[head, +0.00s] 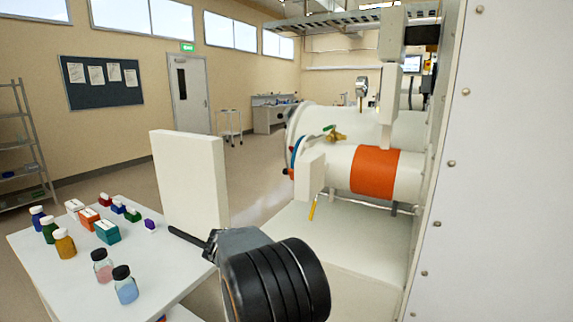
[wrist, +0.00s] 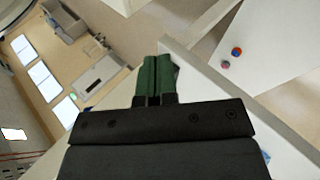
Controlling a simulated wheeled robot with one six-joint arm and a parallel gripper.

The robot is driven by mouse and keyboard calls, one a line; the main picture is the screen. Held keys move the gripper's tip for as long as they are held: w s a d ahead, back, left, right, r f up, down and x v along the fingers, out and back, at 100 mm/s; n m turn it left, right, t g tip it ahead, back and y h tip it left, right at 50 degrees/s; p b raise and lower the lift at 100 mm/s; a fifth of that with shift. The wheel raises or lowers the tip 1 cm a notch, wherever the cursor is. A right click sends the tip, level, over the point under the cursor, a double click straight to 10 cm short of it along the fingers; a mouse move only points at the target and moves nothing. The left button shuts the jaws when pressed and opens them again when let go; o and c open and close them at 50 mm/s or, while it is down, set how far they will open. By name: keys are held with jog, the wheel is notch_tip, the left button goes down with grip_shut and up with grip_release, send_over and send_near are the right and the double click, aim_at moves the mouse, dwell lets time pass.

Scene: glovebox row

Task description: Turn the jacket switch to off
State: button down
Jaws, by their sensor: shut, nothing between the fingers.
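I cannot make out a switch marked as the jacket switch in either view. The horizontal white cylinder with an orange band (head: 375,170) is in the right half of the head view. A brass fitting with a green handle (head: 333,133) sits above its left end. My gripper (head: 190,238) is in the lower middle of the head view, beside the table and well left of the cylinder. In the wrist view its green fingertips (wrist: 157,72) are together and hold nothing.
A white table (head: 55,275) at lower left carries several bottles and small coloured boxes. An upright white panel (head: 188,178) stands just behind my gripper. A large riveted white wall (head: 500,170) fills the right side. Open floor lies beyond the table.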

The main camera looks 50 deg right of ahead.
jog(key=w+a+n+t+y+p, duration=0.1)
jog(key=w+a+t+y+p, duration=0.25)
jog(key=w+a+t, duration=0.25)
jog(key=m+g+h+p, duration=0.4)
jog(key=g+h+p, duration=0.15)
jog(key=h, duration=1.35)
send_near(290, 173)
jog(key=x, duration=0.7)
jog(key=shift+d, duration=0.25)
jog(key=shift+r, duration=0.1)
